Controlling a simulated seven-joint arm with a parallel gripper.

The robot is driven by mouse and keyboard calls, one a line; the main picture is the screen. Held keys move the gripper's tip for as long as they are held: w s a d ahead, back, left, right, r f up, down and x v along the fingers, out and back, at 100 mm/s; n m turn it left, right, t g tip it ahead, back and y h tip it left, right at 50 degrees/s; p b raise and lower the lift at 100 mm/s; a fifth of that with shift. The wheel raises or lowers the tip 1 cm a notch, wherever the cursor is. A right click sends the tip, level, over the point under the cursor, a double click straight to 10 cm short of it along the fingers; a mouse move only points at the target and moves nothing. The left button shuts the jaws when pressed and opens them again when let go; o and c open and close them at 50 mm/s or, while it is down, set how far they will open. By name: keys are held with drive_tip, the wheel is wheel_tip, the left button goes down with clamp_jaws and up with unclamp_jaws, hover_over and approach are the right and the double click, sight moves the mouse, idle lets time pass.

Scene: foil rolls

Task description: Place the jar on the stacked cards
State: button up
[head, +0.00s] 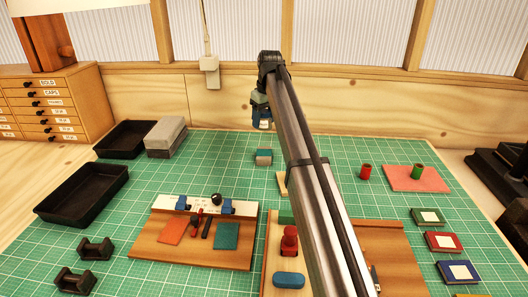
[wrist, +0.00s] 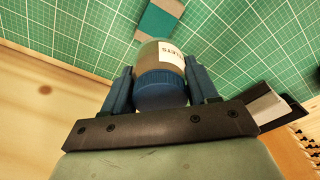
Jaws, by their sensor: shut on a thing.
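My gripper (wrist: 158,95) is shut on a jar (wrist: 162,88) with a ribbed blue lid, a clear grey body and a white label. In the head view my gripper (head: 262,116) is at the far side, above the back edge of the mat, with the jar (head: 265,124) small and partly hidden. A small teal and grey block (head: 263,157) lies on the mat below and nearer; it also shows beyond the jar in the wrist view (wrist: 156,22). It may be the stacked cards, but I cannot tell for certain.
Black trays (head: 82,194) and a grey block (head: 166,134) are at the left. A wooden board with cards (head: 190,250) is in front. Green, red and blue square pads (head: 443,242) and a pink sheet (head: 415,178) are at the right. My arm hides the middle.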

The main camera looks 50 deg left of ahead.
drive_tip(key=shift+f, duration=4.95)
drive_tip(key=shift+f, duration=0.1)
drive_tip(key=o, duration=1.2)
drive_tip(key=r, duration=0.4)
drive_tip(key=d+r, duration=0.1)
drive_tip(key=r, duration=0.7)
drive_tip(key=shift+d, duration=0.4)
